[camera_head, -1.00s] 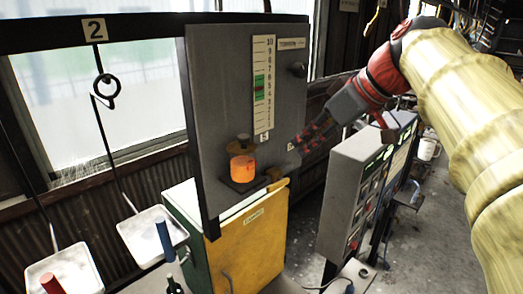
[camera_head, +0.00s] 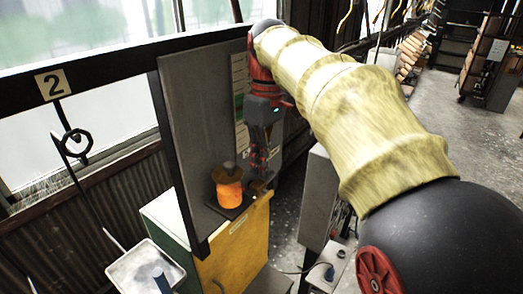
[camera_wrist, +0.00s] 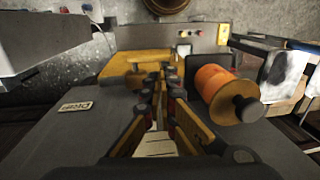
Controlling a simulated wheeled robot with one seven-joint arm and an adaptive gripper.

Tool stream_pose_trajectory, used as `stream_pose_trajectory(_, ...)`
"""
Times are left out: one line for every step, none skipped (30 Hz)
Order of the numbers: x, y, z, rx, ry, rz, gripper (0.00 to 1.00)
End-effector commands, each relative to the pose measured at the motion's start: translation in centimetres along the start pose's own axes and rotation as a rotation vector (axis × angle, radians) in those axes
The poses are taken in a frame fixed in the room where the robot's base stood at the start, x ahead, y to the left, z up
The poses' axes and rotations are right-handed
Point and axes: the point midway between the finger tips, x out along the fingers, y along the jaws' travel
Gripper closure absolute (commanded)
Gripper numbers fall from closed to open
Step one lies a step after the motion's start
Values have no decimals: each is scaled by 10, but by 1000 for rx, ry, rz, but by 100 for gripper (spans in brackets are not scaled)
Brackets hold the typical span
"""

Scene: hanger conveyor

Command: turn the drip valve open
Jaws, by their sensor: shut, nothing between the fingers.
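On the grey panel (camera_head: 190,105), an orange cylinder (camera_head: 229,192) with a dark knob on top stands on a small dark shelf. It also shows in the wrist view (camera_wrist: 212,86), right of my fingers, with its knob (camera_wrist: 248,108) toward the camera. A brass-coloured bar (camera_wrist: 150,57), which may be the drip valve's handle, lies just beyond my fingertips; I cannot tell whether they touch it. My gripper (camera_head: 258,172) is shut and empty, pointing down along the panel's face, right of the orange cylinder. It also shows in the wrist view (camera_wrist: 165,70).
A yellow cabinet (camera_head: 235,250) stands below the panel. A grey control cabinet (camera_head: 318,200) stands close on the right. A white tray (camera_head: 145,270) hangs at lower left from the hanger rail. A small label (camera_wrist: 75,107) is on the panel.

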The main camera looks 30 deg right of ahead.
Motion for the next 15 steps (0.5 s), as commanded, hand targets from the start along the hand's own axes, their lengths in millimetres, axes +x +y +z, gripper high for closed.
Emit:
stream_pose_trajectory(10,-1,1,-1,-2,-1,100)
stream_pose_trajectory(16,-1,1,0,-1,-1,100)
stream_pose_trajectory(24,-1,1,-1,-1,-2,100)
stream_pose_trajectory(29,-1,1,-1,-1,-1,100)
stream_pose_trajectory(34,-1,1,-1,0,-1,100)
stream_pose_trajectory(41,-1,1,0,-1,-1,100)
stream_pose_trajectory(46,-1,0,0,-1,-1,100)
stream_pose_trajectory(50,-1,1,0,0,-1,100)
stream_pose_trajectory(55,-1,0,-1,1,0,100)
stream_pose_trajectory(58,-1,0,0,0,0,100)
stream_pose_trajectory(62,-1,1,0,0,-1,100)
stream_pose_trajectory(65,0,0,0,0,0,100)
stream_pose_trajectory(67,0,0,0,1,0,100)
stream_pose_trajectory(69,0,0,0,2,0,100)
stream_pose_trajectory(71,0,0,0,2,0,100)
